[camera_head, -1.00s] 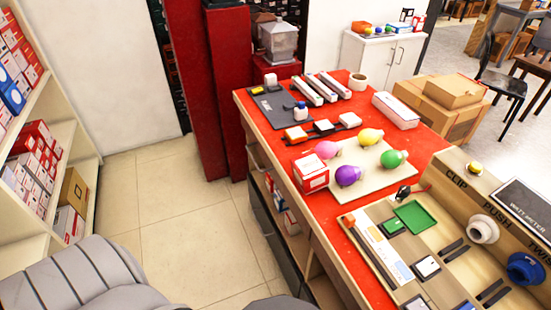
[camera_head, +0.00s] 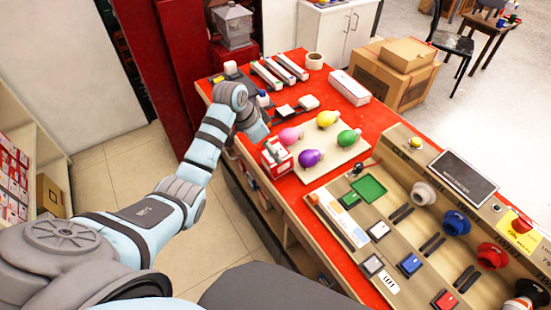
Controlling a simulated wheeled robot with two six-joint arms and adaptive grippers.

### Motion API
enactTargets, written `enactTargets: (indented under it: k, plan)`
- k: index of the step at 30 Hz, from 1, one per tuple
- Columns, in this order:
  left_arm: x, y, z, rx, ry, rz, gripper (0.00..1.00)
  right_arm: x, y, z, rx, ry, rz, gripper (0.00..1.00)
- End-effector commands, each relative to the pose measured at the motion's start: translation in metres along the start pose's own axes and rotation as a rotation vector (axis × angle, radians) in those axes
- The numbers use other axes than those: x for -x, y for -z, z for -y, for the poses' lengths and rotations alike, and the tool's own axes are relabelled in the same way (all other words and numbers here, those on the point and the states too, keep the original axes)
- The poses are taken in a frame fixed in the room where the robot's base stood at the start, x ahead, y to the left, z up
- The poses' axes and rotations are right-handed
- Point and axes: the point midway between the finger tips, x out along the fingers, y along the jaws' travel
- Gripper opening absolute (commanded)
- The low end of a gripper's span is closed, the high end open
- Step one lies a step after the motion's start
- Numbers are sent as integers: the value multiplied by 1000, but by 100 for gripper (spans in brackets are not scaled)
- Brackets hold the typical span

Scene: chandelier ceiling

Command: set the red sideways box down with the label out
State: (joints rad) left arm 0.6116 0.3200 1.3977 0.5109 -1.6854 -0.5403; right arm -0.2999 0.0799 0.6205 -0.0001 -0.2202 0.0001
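A small red and white box (camera_head: 277,158) stands on the near left edge of the red table top (camera_head: 318,183), beside the coloured bulbs. My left arm reaches in from the left and bends down toward this box. My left gripper (camera_head: 268,145) is at the box's top and near side and partly covers it. Its fingers are too small to tell whether they are open or shut on the box. More red and white boxes (camera_head: 12,175) stand on the shelf at the far left. My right gripper is not in view.
A pale board with pink, yellow, green and purple bulbs (camera_head: 311,157) lies just right of the box. A wooden panel with knobs and switches (camera_head: 432,235) fills the right side. Dark red columns (camera_head: 178,45) stand behind the arm.

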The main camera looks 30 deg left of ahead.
Motion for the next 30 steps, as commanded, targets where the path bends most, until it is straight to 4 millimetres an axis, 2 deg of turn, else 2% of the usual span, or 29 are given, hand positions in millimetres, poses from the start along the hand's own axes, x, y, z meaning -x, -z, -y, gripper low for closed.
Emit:
enactTargets:
  k: [1,8,12,15,20,23,30]
  plan:
    - [-14,-2,-1,1,-2,2,94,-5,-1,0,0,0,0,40]
    - [-48,-2,-1,2,-1,1,94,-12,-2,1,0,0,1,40]
    - [-77,-4,0,3,0,1,94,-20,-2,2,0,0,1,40]
    - [-86,-4,0,2,1,2,94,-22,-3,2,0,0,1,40]
    - [-85,-4,0,1,3,1,94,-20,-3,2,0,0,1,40]
    - [-84,-4,0,2,3,1,81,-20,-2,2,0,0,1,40]
    - [-84,-4,0,2,2,1,43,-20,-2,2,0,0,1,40]
